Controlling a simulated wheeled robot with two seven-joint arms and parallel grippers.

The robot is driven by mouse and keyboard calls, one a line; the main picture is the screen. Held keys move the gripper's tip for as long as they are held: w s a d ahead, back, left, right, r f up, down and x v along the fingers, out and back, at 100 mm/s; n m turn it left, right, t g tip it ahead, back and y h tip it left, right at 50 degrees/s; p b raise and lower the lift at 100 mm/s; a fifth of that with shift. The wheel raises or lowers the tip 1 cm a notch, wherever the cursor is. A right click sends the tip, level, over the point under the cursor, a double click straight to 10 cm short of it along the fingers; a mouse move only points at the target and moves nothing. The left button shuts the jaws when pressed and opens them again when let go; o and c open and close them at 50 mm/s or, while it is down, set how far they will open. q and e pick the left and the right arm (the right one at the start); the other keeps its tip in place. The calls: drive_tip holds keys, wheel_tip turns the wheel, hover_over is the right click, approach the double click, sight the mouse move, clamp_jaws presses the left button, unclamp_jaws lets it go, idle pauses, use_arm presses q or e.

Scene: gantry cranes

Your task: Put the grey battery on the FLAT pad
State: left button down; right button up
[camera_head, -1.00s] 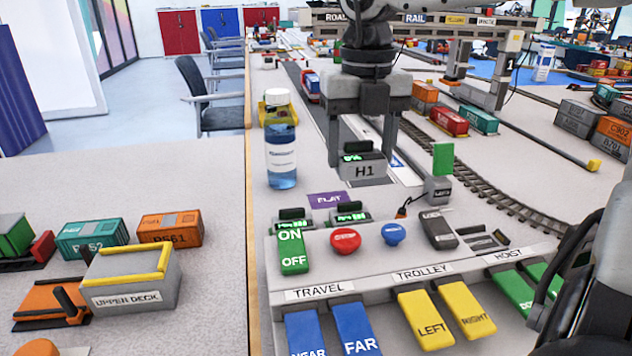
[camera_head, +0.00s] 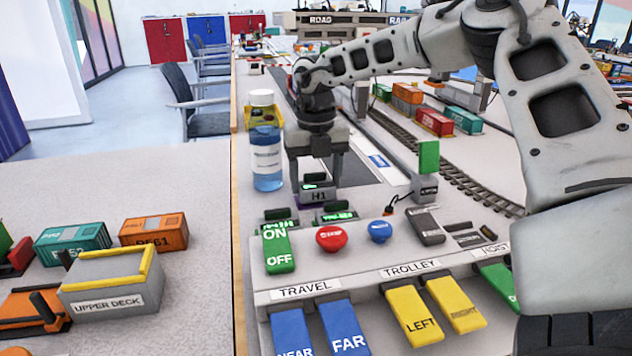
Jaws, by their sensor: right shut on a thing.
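The grey battery (camera_head: 322,194), marked H1 with a small green display on top, is between the fingers of my right gripper (camera_head: 315,178). The right gripper points down and is shut on it. A strip of the purple FLAT pad (camera_head: 304,202) shows at the battery's lower edge. The battery is over the pad and covers most of it and its lettering. I cannot tell whether it touches the pad. My left gripper is not in view.
A blue bottle with a white cap (camera_head: 266,150) stands close left of the right gripper. In front are more units with green displays (camera_head: 340,215), a red button (camera_head: 331,239) and a blue button (camera_head: 379,231).

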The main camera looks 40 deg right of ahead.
sight(316, 183)
drive_tip(key=shift+f, duration=0.4)
drive_tip(key=o, duration=1.1)
wheel_tip(316, 183, up, 12)
drive_tip(key=shift+r+p, duration=0.1)
drive_tip(key=shift+p, duration=1)
drive_tip(key=shift+s, duration=0.1)
